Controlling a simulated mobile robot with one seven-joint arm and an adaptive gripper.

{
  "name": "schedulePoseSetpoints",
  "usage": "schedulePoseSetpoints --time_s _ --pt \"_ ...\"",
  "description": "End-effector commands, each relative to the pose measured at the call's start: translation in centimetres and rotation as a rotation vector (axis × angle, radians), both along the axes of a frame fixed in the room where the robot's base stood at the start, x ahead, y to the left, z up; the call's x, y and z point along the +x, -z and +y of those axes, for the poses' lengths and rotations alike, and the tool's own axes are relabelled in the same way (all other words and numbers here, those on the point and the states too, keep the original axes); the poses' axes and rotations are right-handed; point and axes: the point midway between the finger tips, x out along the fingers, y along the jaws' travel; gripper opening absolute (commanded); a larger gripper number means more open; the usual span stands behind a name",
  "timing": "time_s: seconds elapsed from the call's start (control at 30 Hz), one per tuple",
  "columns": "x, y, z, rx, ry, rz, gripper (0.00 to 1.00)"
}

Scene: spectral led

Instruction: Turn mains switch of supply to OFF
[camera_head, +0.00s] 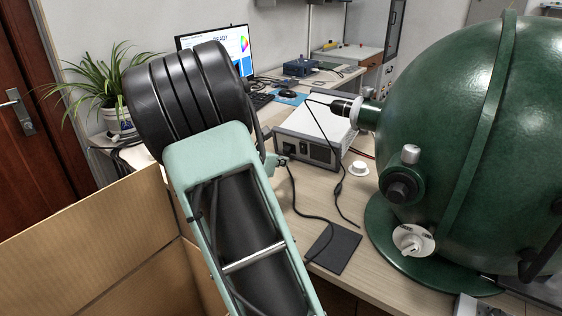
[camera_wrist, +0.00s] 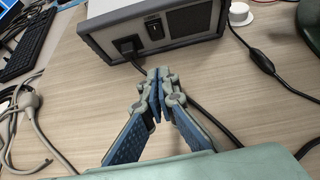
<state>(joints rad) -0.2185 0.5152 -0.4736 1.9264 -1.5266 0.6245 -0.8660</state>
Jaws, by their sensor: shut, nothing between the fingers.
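The supply (camera_head: 312,125) is a pale box with a dark rear panel, standing on the wooden bench beyond my arm. In the wrist view the supply (camera_wrist: 104,42) is at the top. Its panel holds a black plug in a socket (camera_wrist: 130,45), a small dark mains switch (camera_wrist: 154,28) and a vent grille. The switch position is too small to read. My gripper (camera_wrist: 158,74) is shut and empty, its tips just in front of the panel, below the switch in the picture. I cannot tell whether they touch it. In the head view my arm hides most of the gripper.
A large green sphere (camera_head: 450,120) on a round base stands at right. A white knob (camera_head: 358,168), black cables (camera_head: 312,215) and a dark pad (camera_head: 333,248) lie on the bench. A keyboard (camera_wrist: 28,45) is at left. A cardboard box (camera_head: 95,245) is at lower left.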

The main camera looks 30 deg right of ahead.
Motion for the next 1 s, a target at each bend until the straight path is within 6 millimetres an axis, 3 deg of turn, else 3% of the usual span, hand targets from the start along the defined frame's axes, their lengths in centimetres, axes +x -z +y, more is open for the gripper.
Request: schedulePoseSetpoints --time_s 0.27,0.5,1.0 --pt "2.2 3.0 -5.0 -0.001 0.004 0.000 0.00" --pt "3.7 2.6 -7.9 0.000 0.004 -0.003 0.00" --pt "4.0 2.5 -8.5 0.000 0.001 -0.003 0.00"
